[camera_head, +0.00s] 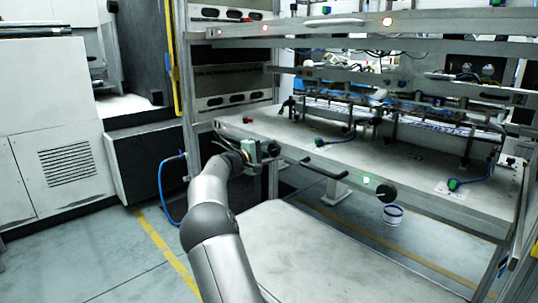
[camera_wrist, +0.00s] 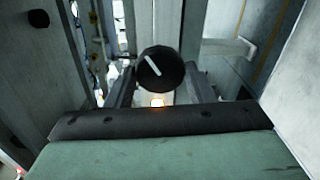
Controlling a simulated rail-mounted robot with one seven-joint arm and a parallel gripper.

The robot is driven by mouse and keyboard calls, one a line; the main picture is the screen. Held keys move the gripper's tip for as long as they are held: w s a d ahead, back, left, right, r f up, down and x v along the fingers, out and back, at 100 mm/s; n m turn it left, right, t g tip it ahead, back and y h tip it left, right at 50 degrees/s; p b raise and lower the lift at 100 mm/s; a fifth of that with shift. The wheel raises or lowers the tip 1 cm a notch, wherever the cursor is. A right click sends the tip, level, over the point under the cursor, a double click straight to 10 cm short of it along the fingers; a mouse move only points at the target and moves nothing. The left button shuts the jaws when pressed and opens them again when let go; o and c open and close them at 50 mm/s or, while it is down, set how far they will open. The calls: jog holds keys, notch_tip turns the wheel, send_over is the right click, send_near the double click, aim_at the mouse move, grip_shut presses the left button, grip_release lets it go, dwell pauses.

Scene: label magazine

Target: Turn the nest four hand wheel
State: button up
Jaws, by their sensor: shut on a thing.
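In the wrist view a round black hand wheel (camera_wrist: 160,69) with a white pointer line sits between the two dark fingers of my gripper (camera_wrist: 156,84). The fingers are shut on it, one on each side. The line leans from upper left to lower right. In the head view my gripper (camera_head: 266,152) is at the left end of the machine's front rail, and the wheel it holds cannot be made out there. No nest number is readable.
An orange-lit lamp (camera_wrist: 157,101) shows just below the held wheel. Another black wheel (camera_head: 389,193) is farther right on the front rail, beside a lit lamp (camera_head: 366,180). A black handle (camera_head: 325,167) lies between. A blue hose (camera_head: 163,190) hangs left of my arm.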

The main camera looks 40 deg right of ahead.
dwell(0.3)
jog(key=o, duration=1)
jog(key=shift+c, duration=0.2)
jog(key=shift+a, duration=0.1)
jog(key=s+a+p, duration=0.2)
jog(key=a+p, duration=0.1)
jog(key=a, duration=1.4)
jog(key=shift+r+p, duration=0.15)
jog(key=shift+p, duration=0.25)
